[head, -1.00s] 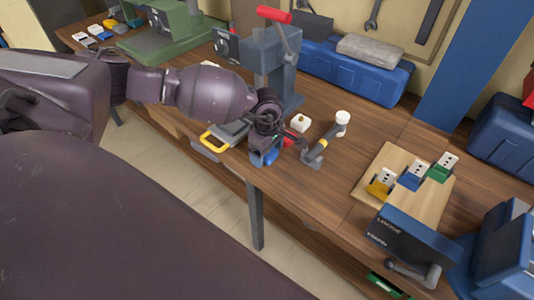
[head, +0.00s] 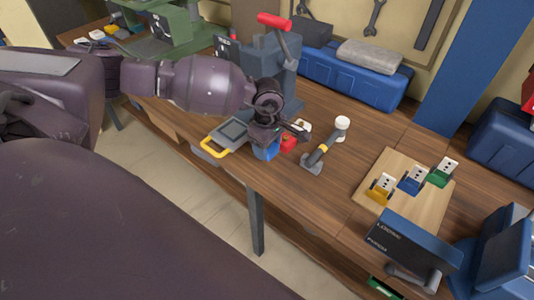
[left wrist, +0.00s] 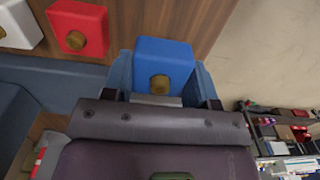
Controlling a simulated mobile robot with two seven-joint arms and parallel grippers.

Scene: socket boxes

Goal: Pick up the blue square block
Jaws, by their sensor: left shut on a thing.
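The blue square block (head: 266,151) is at the front edge area of the wooden workbench in the head view. My left gripper (head: 267,140) is above and around it, and my wrist partly hides it. In the left wrist view, the blue block (left wrist: 165,62) with a round brass-coloured knob sits between the two blue fingers of my left gripper (left wrist: 162,82), which is shut on it. I cannot tell whether the block touches the bench. My right gripper is not in view.
A red block (head: 288,143) and a white block (head: 303,126) stand close beside the blue one. A grey tool with a yellow band and white end (head: 322,149) lies to the right. A wooden board (head: 400,205) with coloured sockets is further right.

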